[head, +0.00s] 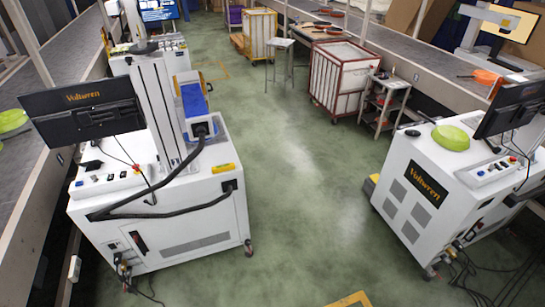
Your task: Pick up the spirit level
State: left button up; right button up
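A small yellow bar with dark marks, which looks like the spirit level (223,168), lies near the right edge of the top of the left white machine (190,235). It is small in the picture, so its details are hard to make out. A black cable runs close by it on the left. Neither of my grippers shows in the head view, and nothing is seen touching the bar.
A black monitor (82,105) and a column stand on the left machine. Conveyors run along both sides. The green floor (300,200) between is clear.

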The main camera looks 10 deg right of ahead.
aim_at(228, 166)
jog(key=z, duration=0.35)
jog(key=i, duration=1.5)
jog(key=u, duration=1.15)
jog(key=i, duration=0.55)
jog(key=u, duration=0.65)
